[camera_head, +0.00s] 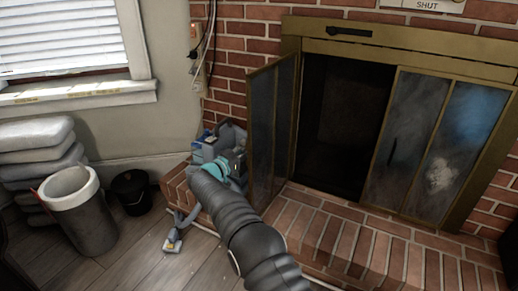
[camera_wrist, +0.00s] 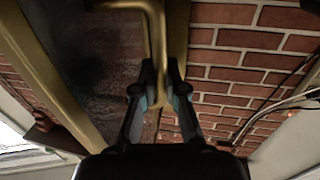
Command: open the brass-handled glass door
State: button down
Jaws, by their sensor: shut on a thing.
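The brass-framed glass door (camera_head: 272,125) on the left of the fireplace stands swung out from the opening, its panels close together. The dark firebox (camera_head: 335,120) shows to its right. In the wrist view the door's sooty glass (camera_wrist: 100,55) lies left of my fingers. A bent brass handle (camera_wrist: 157,35) runs down between the fingertips. My gripper (camera_wrist: 160,70) is shut on this handle. In the head view my gripper (camera_head: 236,160) is at the door's left side, partly hidden by my arm; the handle cannot be made out there.
The right glass door (camera_head: 420,140) is closed. The raised brick hearth (camera_head: 340,235) runs along the front. At left on the floor are a grey bin (camera_head: 80,210), a black bucket (camera_head: 131,190) and stacked sacks (camera_head: 40,150).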

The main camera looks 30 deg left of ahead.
jog(key=shift+a+r, duration=0.15)
jog(key=shift+a, duration=0.05)
dwell(0.4)
jog(key=c, duration=1.2)
grip_release()
jog(key=shift+w, duration=0.1)
jog(key=s+a, duration=0.1)
jog(key=s, duration=1.1)
jog(key=shift+a, duration=0.2)
